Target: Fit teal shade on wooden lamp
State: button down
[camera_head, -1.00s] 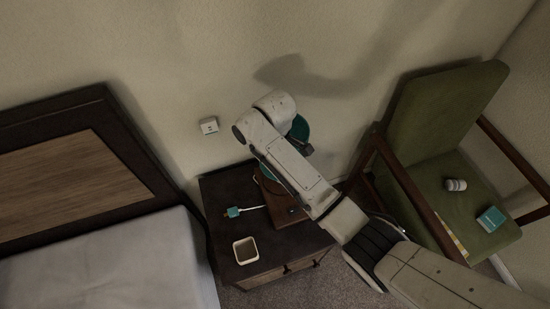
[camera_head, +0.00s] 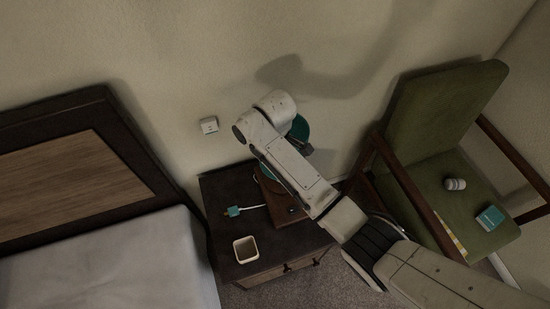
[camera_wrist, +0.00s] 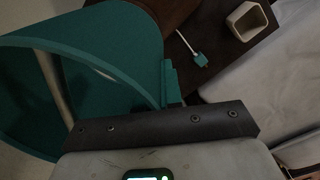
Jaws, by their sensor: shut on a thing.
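The teal shade (camera_wrist: 110,45) fills the left of the wrist view, tilted, with its open rim towards the camera. My gripper (camera_wrist: 172,102) is shut on the shade at its edge, where a small teal tab meets the dark jaw bar. A pale rod shows inside the shade's opening; I cannot tell if it belongs to the lamp. In the head view the shade (camera_head: 300,128) is mostly hidden behind my arm. The brown wooden lamp (camera_head: 286,210) is on the nightstand, partly covered by my arm. The gap between shade and lamp is hidden.
The dark nightstand (camera_head: 228,187) also holds a square cream cup (camera_head: 245,250) and a teal plug on a white cable (camera_head: 233,211). A bed (camera_head: 110,260) is at left. A green chair (camera_head: 440,125) at right carries a small can (camera_head: 456,184) and a teal box (camera_head: 490,217).

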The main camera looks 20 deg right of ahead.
notch_tip(320, 180, down, 13)
jog(key=b, duration=0.8)
jog(key=shift+f, duration=0.15)
dwell(5.1)
jog(key=c, duration=1.2)
grip_release()
notch_tip(320, 180, up, 11)
jog(key=shift+f, duration=0.1)
